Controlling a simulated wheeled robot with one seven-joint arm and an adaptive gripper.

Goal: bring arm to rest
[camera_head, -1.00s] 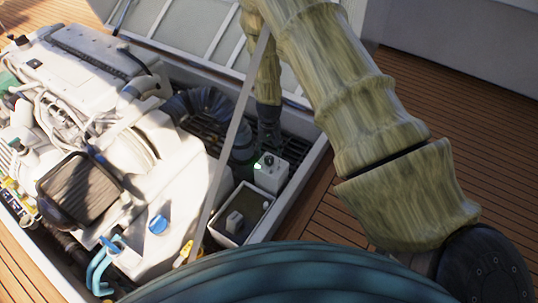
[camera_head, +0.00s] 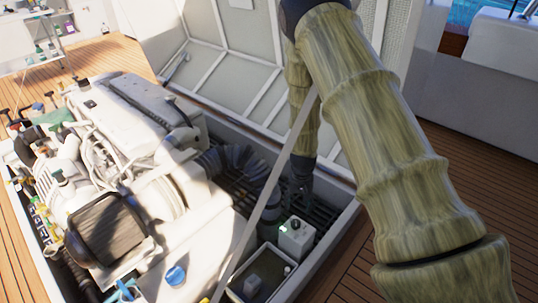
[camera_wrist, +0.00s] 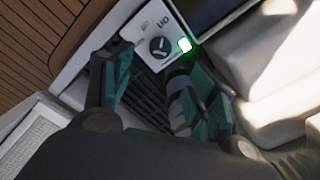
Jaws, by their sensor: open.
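My arm, in a mottled olive sleeve, reaches from the lower right up and over into the engine hatch in the head view. My gripper (camera_head: 302,196) hangs down behind the small white switch box (camera_head: 296,238) and looks small and dark there. In the wrist view, my gripper (camera_wrist: 158,78) has its two dark green-tipped fingers spread apart with nothing between them. The switch box (camera_wrist: 140,27) lies just beyond the fingertips, with a black round knob (camera_wrist: 159,47) and a lit green lamp (camera_wrist: 184,45). I cannot tell whether a finger touches the box.
A large white engine (camera_head: 120,125) fills the hatch left of the box. The raised hatch lid (camera_head: 235,75) stands behind. A bin (camera_head: 262,275) sits in front of the box. Wooden deck (camera_head: 350,285) lies right.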

